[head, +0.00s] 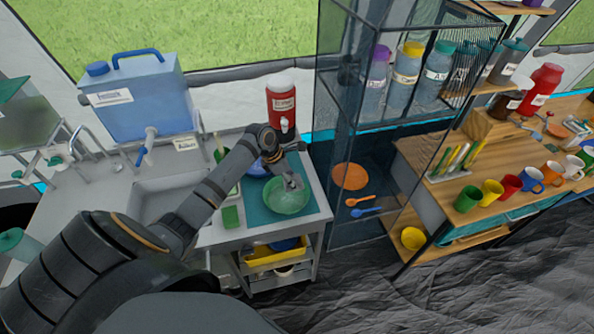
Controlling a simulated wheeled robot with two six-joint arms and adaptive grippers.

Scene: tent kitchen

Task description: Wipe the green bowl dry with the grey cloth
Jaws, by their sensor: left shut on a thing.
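The green bowl (284,204) stands on a teal mat on the counter by the sink. My left gripper (292,180) reaches over the bowl from behind and points down at its far right inside. It is shut on a small light grey piece that looks like the grey cloth (294,185), at the bowl's inner wall. The cloth is mostly hidden by the gripper, and I cannot tell whether it touches the bowl. My right gripper is not in view.
The teal mat (262,226) also bears a blue bowl (257,169), partly behind my arm. A red dispenser (281,104) stands behind, the sink (160,202) lies left, and a green sponge (230,217) lies near the front edge. A glass-sided cabinet (335,140) stands close on the right.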

